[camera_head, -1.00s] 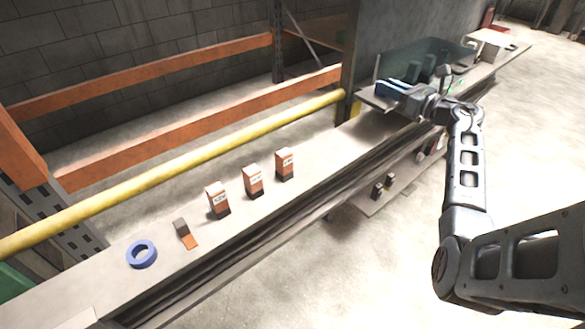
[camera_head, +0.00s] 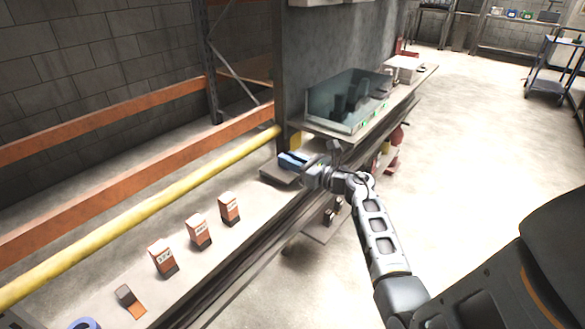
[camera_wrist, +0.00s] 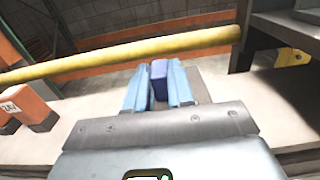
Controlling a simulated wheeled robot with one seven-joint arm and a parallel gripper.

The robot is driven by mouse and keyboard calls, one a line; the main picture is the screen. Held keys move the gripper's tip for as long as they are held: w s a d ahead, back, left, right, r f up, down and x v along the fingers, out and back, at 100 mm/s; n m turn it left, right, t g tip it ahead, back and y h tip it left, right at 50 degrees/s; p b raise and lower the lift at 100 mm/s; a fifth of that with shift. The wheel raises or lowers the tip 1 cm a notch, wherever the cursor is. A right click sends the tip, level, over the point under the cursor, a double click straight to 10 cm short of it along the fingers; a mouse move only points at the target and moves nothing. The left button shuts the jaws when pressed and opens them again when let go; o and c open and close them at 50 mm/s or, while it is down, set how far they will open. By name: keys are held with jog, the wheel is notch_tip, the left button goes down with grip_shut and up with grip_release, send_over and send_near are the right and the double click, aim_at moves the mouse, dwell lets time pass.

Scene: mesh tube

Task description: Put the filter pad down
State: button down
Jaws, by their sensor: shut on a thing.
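The filter pad seems to be the dark blue block (camera_wrist: 159,76) between my fingers in the wrist view. My gripper (camera_wrist: 157,88) is shut on it with light blue fingers on both sides. In the head view my gripper (camera_head: 292,160) is over the far end of the long bench (camera_head: 253,228), just by a flat dark grey plate (camera_head: 277,176). The pad is hard to tell from the blue fingers there. I cannot tell whether it touches the surface below.
A yellow rail (camera_head: 140,210) runs behind. A glass tank (camera_head: 345,100) stands beyond. Bench between boxes and plate is clear.

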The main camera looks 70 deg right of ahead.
jog(key=shift+f, duration=1.1)
jog(key=shift+f, duration=0.1)
jog(key=shift+f+b, duration=0.15)
jog(key=shift+b, duration=0.2)
jog(key=c, duration=1)
grip_release()
